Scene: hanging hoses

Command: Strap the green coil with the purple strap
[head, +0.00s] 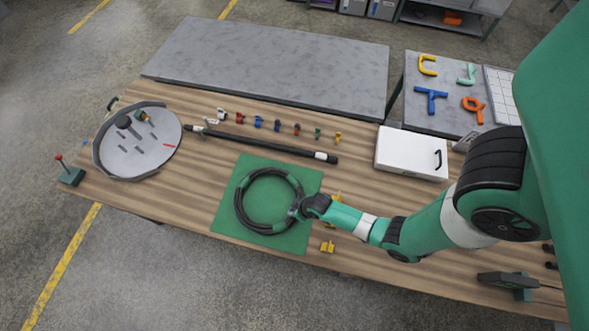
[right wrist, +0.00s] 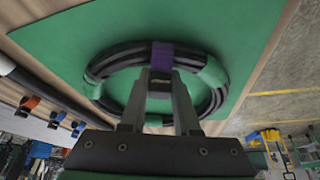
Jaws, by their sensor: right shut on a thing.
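The green coil (head: 243,212) is a ring of black hose with green bands, lying flat on a green mat (head: 231,222). The coil also shows in the right wrist view (right wrist: 107,66). My right gripper (head: 294,212) is at the coil's right-hand side in the head view. In the right wrist view its two fingers (right wrist: 160,82) are close together, shut on the purple strap (right wrist: 162,53). The purple strap lies across the coil's strands at the fingertips; whether it passes underneath is hidden. My left gripper is not in view.
A long black hose (head: 262,146) and a row of small coloured clips (head: 277,125) lie behind the mat. A white case (head: 407,157) stands to the right, a round grey tray (head: 125,160) to the left. Yellow pieces (head: 327,246) lie beside the mat.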

